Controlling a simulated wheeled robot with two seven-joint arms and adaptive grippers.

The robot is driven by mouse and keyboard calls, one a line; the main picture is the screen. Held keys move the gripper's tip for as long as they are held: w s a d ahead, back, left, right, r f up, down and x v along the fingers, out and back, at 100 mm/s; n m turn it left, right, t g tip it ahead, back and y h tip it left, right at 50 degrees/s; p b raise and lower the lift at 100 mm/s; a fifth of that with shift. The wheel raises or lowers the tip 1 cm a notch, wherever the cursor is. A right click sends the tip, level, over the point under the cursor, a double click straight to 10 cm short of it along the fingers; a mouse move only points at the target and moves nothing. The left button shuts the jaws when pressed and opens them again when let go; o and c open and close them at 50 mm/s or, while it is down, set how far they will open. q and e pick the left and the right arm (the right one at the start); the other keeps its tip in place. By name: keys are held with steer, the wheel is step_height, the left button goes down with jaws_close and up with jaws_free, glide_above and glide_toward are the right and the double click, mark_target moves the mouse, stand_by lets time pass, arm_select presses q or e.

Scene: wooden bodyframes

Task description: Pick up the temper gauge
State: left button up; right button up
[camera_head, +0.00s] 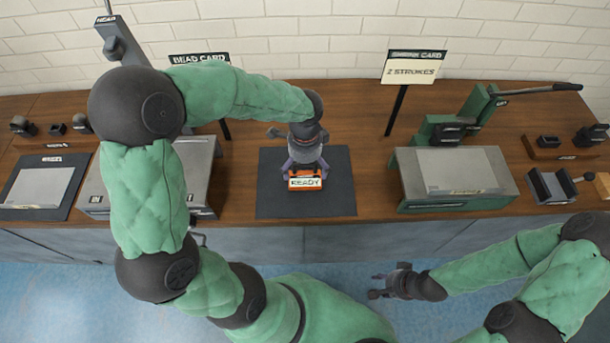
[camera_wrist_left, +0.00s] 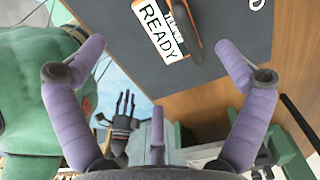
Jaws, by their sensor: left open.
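The temper gauge (camera_head: 306,183) is a small orange device with a white label reading READY. It lies on the dark mat (camera_head: 270,205) in the middle of the counter. In the left wrist view the gauge (camera_wrist_left: 163,28) shows at the top, between the spread fingers and beyond their tips. My left gripper (camera_head: 305,166) is open above the gauge and hides part of it in the head view; its purple fingers (camera_wrist_left: 160,52) hold nothing. My right gripper (camera_head: 378,285) is away from the counter, over the blue floor, with its fingers apart and empty.
A grey-topped green machine (camera_head: 455,172) stands right of the mat, with a lever press (camera_head: 465,115) behind it. A grey box (camera_head: 199,170) stands to the left, partly behind my left arm. Two card stands (camera_head: 397,105) rise at the back. Bare counter surrounds the mat.

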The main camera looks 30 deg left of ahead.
mark_target(305, 182)
arm_select(q)
step_height(305, 182, down, 4)
steer(key=shift+w+r+b, duration=0.1)
steer(key=shift+r+b, duration=0.1)
steer(key=shift+b, duration=0.3)
step_height(305, 182, down, 5)
steer(key=b, duration=0.2)
steer(key=shift+w+b, duration=0.1)
steer(key=shift+b, duration=0.2)
steer(key=c, duration=1.2)
